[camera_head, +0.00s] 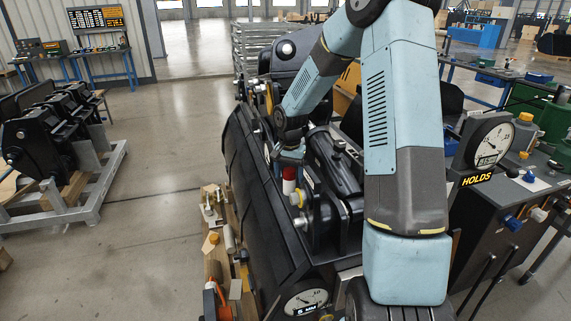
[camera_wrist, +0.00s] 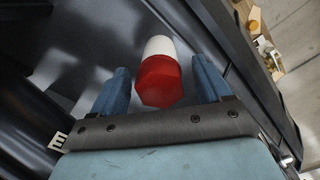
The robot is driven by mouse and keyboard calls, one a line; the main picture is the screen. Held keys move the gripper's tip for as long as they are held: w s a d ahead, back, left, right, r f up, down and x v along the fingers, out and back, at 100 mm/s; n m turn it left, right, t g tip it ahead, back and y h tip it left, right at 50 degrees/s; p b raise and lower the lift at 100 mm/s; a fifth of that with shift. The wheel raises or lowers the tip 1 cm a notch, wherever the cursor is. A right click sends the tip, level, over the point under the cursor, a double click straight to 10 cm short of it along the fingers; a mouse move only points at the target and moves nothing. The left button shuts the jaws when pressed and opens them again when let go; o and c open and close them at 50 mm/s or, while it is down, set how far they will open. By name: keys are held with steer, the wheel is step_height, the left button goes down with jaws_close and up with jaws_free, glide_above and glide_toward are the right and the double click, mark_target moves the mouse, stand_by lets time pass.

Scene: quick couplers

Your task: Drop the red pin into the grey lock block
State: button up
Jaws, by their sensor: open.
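The red pin (camera_head: 289,174) has a red end and a white end. It shows under my gripper (camera_head: 290,157) in the head view, beside the black machine. In the wrist view the red pin (camera_wrist: 158,82) lies between the two blue fingers of my gripper (camera_wrist: 160,66), its red end nearer the camera. Gaps show between the pin and both fingers, so they stand open around it. What lies under the white end is hard to make out. I cannot clearly pick out the grey lock block in either view.
A large black machine body (camera_head: 262,205) fills the space under my arm. A wooden pallet with small parts (camera_head: 213,262) lies along its left side. A dial gauge marked HOLDS (camera_head: 490,144) stands at right. Black couplers on a grey frame (camera_head: 112,160) stand at left, with clear floor between.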

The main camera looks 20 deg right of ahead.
steer(key=shift+f, duration=1.4)
steer(key=shift+c, duration=0.3)
steer(key=c, duration=1.2)
steer(key=shift+o, duration=0.2)
steer(key=shift+r, duration=3.75)
steer(key=shift+r, duration=0.1)
